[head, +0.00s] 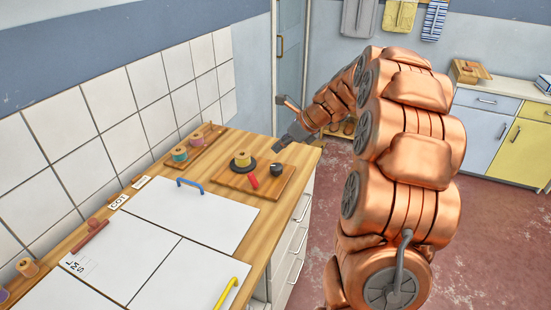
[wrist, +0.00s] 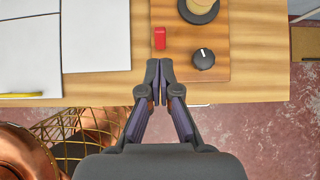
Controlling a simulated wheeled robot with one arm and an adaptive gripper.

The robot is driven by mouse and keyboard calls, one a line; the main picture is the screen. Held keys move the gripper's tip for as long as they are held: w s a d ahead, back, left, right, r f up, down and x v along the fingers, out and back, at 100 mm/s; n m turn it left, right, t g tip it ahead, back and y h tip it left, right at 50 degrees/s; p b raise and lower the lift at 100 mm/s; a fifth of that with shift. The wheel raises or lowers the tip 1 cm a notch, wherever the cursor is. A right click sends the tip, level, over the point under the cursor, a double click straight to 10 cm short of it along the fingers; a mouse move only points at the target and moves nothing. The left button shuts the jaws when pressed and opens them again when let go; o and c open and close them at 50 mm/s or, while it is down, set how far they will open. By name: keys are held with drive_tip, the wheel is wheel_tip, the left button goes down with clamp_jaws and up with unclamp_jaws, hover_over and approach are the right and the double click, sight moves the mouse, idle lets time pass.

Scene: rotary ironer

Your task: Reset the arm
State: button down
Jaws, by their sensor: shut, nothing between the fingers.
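My arm (head: 400,150) is copper with grey joints and reaches forward and left over the counter's right end. My gripper (head: 283,142) is at the counter's far right corner in the head view. In the wrist view my gripper (wrist: 159,72) has its two fingers together with nothing between them. Its tips show just below a red switch (wrist: 159,38) and left of a black knob (wrist: 204,58) with a white mark. The switch (head: 253,182) and knob (head: 276,169) sit on a wooden board (head: 231,180), beside a yellow spool (head: 242,159) on a dark disc.
The counter holds white panels (head: 188,215) with a blue handle (head: 190,185) and a yellow handle (head: 227,292). Several spools (head: 179,154) stand along the tiled wall (head: 120,110). Red floor (head: 500,235) lies right of my arm. A cabinet (head: 485,125) stands at the back right.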

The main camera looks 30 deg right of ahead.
drive_tip(key=shift+s+d+r, duration=0.15)
drive_tip(key=shift+r, duration=0.35)
drive_tip(key=s+a+n+g, duration=0.5)
drive_tip(key=s+a+n, duration=0.9)
drive_tip(key=a, duration=0.5)
drive_tip(key=s+a+f+n+g+h, duration=0.1)
drive_tip(key=s+f+n+h, duration=0.1)
drive_tip(key=s+n, duration=0.5)
drive_tip(key=s+a+f+n+g+h, duration=0.1)
drive_tip(key=s+n, duration=0.6)
drive_tip(key=s, duration=1)
drive_tip(key=shift+f+n+g+h, duration=0.4)
drive_tip(key=shift+f+g+h, duration=0.2)
drive_tip(key=shift+f+h, duration=0.25)
